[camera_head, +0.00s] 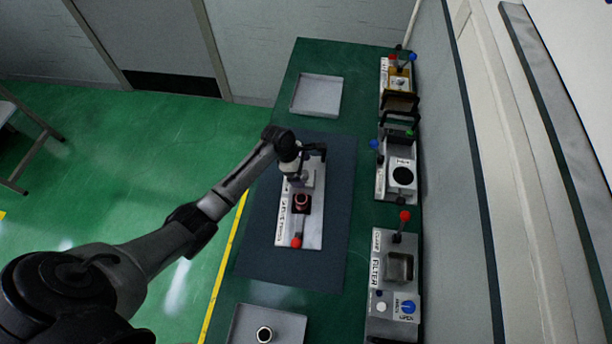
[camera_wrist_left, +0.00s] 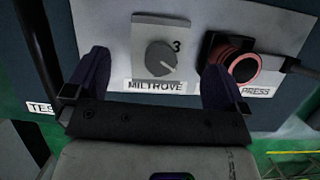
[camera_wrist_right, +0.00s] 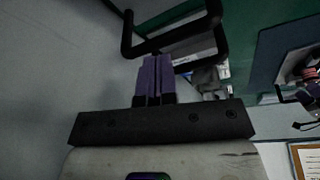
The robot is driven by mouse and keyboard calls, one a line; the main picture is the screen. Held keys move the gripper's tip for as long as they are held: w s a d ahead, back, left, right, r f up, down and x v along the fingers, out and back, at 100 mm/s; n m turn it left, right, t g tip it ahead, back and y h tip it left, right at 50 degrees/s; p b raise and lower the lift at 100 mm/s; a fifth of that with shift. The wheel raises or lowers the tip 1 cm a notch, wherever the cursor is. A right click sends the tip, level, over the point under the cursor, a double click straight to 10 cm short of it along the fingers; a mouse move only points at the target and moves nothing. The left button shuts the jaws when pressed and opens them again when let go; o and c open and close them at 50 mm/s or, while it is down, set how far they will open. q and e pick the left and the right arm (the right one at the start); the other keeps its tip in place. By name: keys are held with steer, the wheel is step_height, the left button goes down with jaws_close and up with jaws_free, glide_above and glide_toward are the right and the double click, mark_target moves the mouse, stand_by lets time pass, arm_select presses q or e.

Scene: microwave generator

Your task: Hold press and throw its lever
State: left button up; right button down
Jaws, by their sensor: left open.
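The press unit is a pale plate (camera_head: 313,232) on the dark mat. Its round press (camera_head: 301,203) has a reddish ring, and it shows in the left wrist view (camera_wrist_left: 238,66) beside a "PRESS" label. The lever with a red ball (camera_head: 296,242) lies at the plate's near end; a dark rod (camera_wrist_left: 294,67) runs right from the press. My left gripper (camera_head: 293,165) is over the plate's far end, its fingers (camera_wrist_left: 158,85) open and apart around the view of a grey knob (camera_wrist_left: 160,60) marked "3" over "MILTROVE". My right gripper (camera_wrist_right: 155,82) has its fingers together and holds nothing visible.
An empty grey tray (camera_head: 317,95) lies at the far end, and another tray (camera_head: 240,325) with a nut-like part (camera_head: 264,334) at the near end. Several devices line the right edge, including the filter unit (camera_head: 382,270). A black handle (camera_wrist_right: 126,38) stands close beyond my right fingers.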

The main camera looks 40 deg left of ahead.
mark_target(304, 174)
arm_select(q)
steer(key=shift+x, duration=2.35)
steer(key=c, duration=1.5)
steer(key=shift+o, duration=0.2)
steer(key=shift+s, duration=0.1)
steer(key=shift+f, duration=0.1)
